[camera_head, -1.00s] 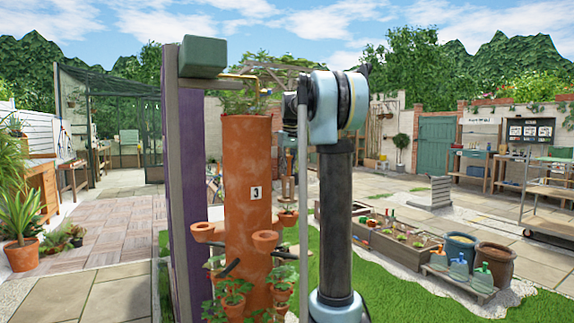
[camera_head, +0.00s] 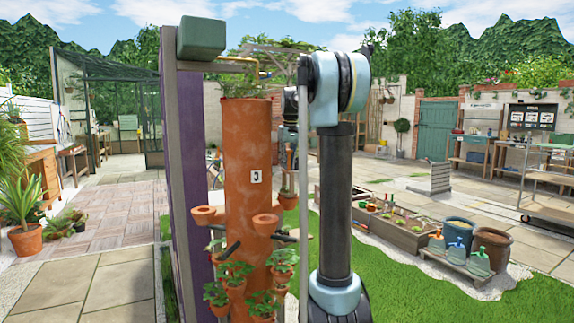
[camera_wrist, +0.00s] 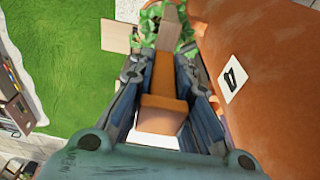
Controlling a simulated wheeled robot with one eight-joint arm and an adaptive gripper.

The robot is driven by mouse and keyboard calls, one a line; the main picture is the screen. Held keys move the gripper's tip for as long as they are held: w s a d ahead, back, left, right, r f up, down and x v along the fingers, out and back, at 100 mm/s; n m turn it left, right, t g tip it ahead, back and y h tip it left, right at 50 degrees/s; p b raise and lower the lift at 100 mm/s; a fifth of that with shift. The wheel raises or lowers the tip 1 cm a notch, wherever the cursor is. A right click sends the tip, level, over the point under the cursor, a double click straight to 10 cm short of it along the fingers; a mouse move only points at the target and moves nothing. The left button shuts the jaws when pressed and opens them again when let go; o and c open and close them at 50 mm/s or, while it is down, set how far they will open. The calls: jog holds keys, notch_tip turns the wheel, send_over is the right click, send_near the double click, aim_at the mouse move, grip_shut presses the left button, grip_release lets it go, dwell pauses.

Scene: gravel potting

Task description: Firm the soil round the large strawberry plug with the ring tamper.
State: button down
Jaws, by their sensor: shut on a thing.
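My gripper (camera_wrist: 160,72) is shut on the wooden handle of the ring tamper (camera_wrist: 163,95) close beside the tower wall. In the head view the tamper (camera_head: 288,181) hangs upright just above a cup (camera_head: 287,201) on the tower's right side. Green strawberry leaves (camera_wrist: 186,40) show around the tamper's far end in the wrist view. The ring and the soil are hidden, so I cannot tell whether they touch.
A purple panel (camera_head: 194,170) stands left of the tower. Another cup (camera_head: 265,222) juts out at the tower's front right. Grass lies below. A wooden planter bed (camera_head: 400,238) and several pots on a pallet stand at the right.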

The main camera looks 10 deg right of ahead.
jog(key=shift+f, duration=0.6)
dwell(1.7)
jog(key=shift+r, duration=5.05)
jog(key=shift+s, duration=0.1)
